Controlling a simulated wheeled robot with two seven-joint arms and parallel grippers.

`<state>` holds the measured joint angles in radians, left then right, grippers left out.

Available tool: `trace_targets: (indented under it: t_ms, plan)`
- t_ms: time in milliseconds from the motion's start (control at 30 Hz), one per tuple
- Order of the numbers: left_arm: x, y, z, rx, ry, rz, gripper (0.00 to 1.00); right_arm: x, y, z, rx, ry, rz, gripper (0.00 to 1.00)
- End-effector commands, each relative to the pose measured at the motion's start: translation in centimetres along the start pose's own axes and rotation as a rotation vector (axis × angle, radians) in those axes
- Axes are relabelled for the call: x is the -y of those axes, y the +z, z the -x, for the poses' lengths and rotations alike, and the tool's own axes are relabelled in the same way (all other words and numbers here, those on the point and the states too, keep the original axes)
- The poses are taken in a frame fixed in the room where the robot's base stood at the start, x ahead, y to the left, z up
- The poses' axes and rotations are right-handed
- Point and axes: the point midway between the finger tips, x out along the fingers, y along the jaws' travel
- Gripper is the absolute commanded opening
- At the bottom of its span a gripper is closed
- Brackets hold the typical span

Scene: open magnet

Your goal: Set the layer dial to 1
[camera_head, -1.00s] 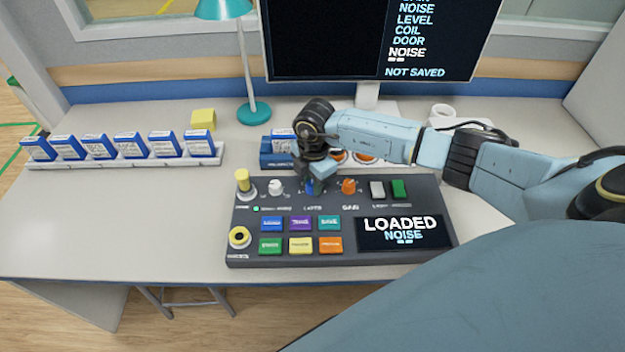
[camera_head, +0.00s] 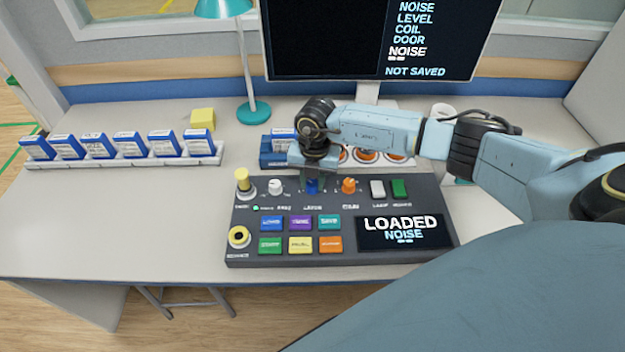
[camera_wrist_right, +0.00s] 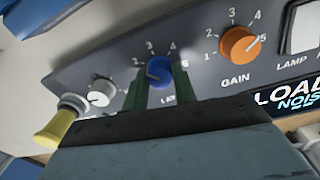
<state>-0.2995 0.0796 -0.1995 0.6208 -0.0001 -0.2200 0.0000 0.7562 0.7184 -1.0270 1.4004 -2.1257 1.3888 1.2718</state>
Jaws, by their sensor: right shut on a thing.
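The layer dial (camera_head: 312,187) is the blue knob in the upper row of the dark console (camera_head: 400,200). It also shows in the wrist view (camera_wrist_right: 159,68), with the numbers 2, 3, 4 and 5 around it. My right gripper (camera_head: 312,181) reaches down to it from behind. In the wrist view its two green fingers (camera_wrist_right: 160,82) stand on either side of the blue knob and are shut on it. The gripper partly hides the dial's label, and I cannot tell which number it points to. My left gripper is not in view.
The orange gain dial (camera_head: 348,186) is just right of the layer dial, and a white knob (camera_head: 276,187) is to its left. A yellow-topped knob (camera_head: 243,182) stands at the console's left. The console screen (camera_head: 402,231) reads LOADED NOISE. A blue box (camera_head: 272,158) lies behind.

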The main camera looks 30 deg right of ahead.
Motion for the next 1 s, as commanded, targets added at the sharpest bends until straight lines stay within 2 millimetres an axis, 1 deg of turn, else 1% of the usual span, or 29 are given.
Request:
trace_targets:
  t_ms: [600,800,1000]
  plan:
    - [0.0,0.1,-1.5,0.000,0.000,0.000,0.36,-0.1,0.2,0.0,-0.019,0.001,0.582,0.04]
    - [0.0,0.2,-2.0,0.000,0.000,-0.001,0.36,-0.1,0.2,0.0,-0.025,0.001,0.746,0.04]
    - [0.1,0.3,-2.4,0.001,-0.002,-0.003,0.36,-0.1,0.2,0.0,-0.029,0.001,0.870,0.04]
